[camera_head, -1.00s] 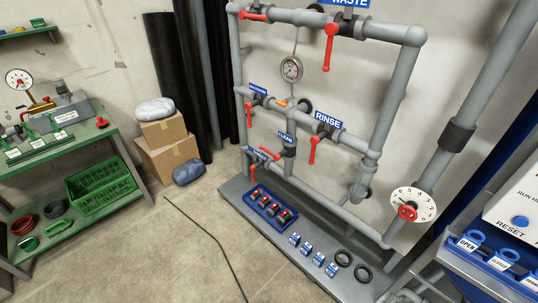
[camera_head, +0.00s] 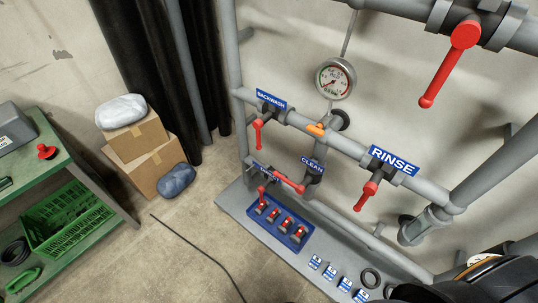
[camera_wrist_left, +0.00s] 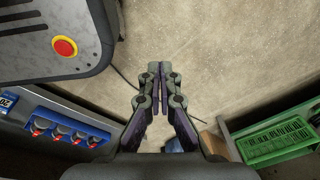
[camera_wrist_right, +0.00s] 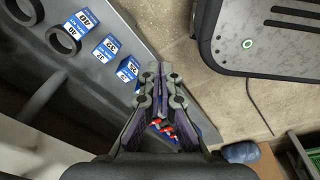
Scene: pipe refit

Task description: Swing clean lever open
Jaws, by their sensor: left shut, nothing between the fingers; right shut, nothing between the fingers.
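The red clean lever (camera_head: 289,184) is in the middle of the head view, just below the blue CLEAN sign (camera_head: 312,166). It lies crosswise to its short upright grey pipe, its free end pointing left. My left gripper (camera_wrist_left: 160,72) is shut and empty over bare floor in the left wrist view. My right gripper (camera_wrist_right: 160,70) is shut and empty in the right wrist view, with the rack's base and small blue-labelled blocks below it. Neither gripper shows in the head view, and both are apart from the lever.
Other red levers hang by the BACKWASH sign (camera_head: 271,99), the RINSE sign (camera_head: 395,161) and on the top pipe. A blue tray (camera_head: 251,225) of red-topped parts sits on the rack base. Cardboard boxes (camera_head: 137,139) and a green bench (camera_head: 72,182) stand left. Open floor lies in front.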

